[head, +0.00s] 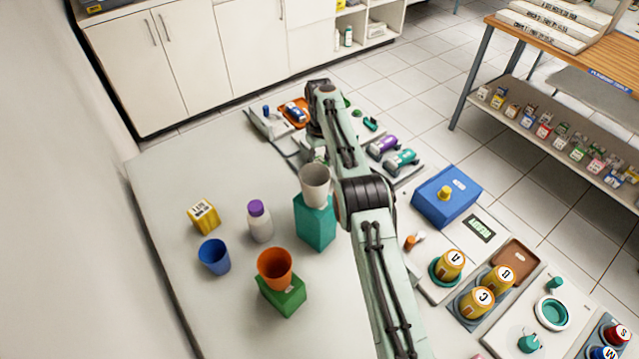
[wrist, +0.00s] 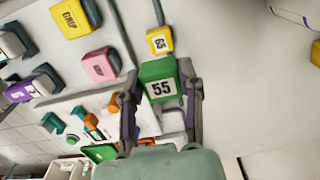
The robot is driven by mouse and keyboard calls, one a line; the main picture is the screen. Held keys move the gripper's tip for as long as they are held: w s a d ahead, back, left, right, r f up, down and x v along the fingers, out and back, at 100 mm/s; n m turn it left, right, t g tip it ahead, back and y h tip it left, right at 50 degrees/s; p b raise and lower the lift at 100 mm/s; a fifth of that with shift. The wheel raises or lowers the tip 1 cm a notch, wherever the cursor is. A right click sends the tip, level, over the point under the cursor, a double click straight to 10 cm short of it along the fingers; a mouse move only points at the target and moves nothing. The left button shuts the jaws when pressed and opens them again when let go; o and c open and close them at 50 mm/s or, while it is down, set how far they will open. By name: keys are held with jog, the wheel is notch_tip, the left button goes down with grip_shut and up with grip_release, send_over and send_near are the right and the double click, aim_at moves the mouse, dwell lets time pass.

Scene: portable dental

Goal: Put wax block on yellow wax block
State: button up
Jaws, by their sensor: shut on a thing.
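My gripper (wrist: 161,95) is shut on a green wax block (wrist: 159,82) marked 55, with a finger on either side of it. A smaller-looking yellow block (wrist: 160,41), with a dark number on a white label, lies just beyond the held block in the wrist view. The two look apart in the picture; the height between them cannot be told. In the head view my arm hides the fingers and the held block. I cannot tell whether the yellow block with dark lettering (head: 203,217) at the left of the table is the same one.
An orange cup (head: 275,266) stands on a green box (head: 283,297), and a pale cup (head: 315,184) on a teal box (head: 316,228). A blue cup (head: 214,257) and a purple-capped bottle (head: 259,222) stand nearby. The table's left far area is clear.

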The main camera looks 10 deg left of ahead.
notch_tip(320, 180, down, 7)
dwell(0.3)
jog(key=shift+f, duration=0.15)
jog(key=o, duration=0.9)
